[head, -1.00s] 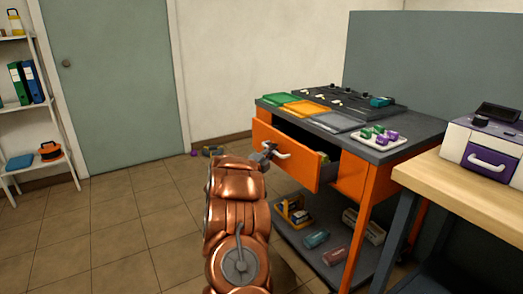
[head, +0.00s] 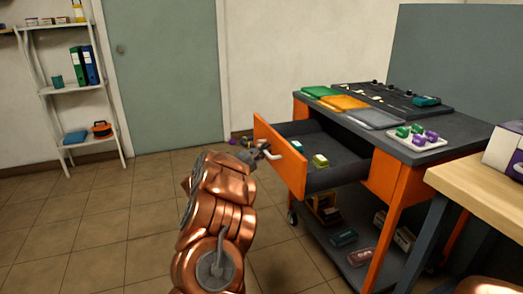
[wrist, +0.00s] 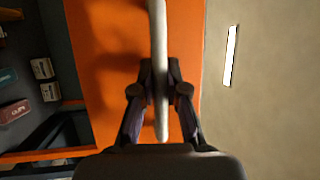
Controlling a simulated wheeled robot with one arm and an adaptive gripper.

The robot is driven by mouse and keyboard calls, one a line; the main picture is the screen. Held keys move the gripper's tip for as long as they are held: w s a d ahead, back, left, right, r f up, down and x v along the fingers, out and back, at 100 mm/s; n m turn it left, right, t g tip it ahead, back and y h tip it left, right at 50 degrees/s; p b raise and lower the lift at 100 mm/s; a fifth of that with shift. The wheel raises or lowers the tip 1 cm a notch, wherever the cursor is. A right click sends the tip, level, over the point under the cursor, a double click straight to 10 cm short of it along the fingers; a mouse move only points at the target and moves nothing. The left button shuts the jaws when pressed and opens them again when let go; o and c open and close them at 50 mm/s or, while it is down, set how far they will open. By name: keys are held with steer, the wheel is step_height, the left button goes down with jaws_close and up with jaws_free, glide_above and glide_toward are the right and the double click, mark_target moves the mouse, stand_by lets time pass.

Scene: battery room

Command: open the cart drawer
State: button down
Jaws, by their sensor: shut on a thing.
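The orange cart drawer (head: 281,161) stands well out from the cart (head: 384,185) in the head view, its dark inside showing. A yellow-green item (head: 320,161) and a teal item (head: 297,146) lie in it. My gripper (head: 266,152) is at the drawer's front. In the wrist view my gripper (wrist: 161,92) has its two fingers on either side of the pale bar handle (wrist: 158,40), shut on it. The orange drawer front (wrist: 105,70) lies behind the handle. In the head view, my gripper and arm partly hide the handle's near end.
A wooden bench (head: 480,180) stands close to the cart's right. The cart top holds colored trays (head: 345,102) and a white tray (head: 415,144) of small items. A lower shelf (head: 335,258) holds boxes. Tiled floor (head: 90,220) is free at left.

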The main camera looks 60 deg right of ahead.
steer(key=shift+f, duration=0.1)
steer(key=c, duration=1.2)
jaws_free()
steer(key=v, duration=1.2)
steer(key=shift+w+a, duration=0.1)
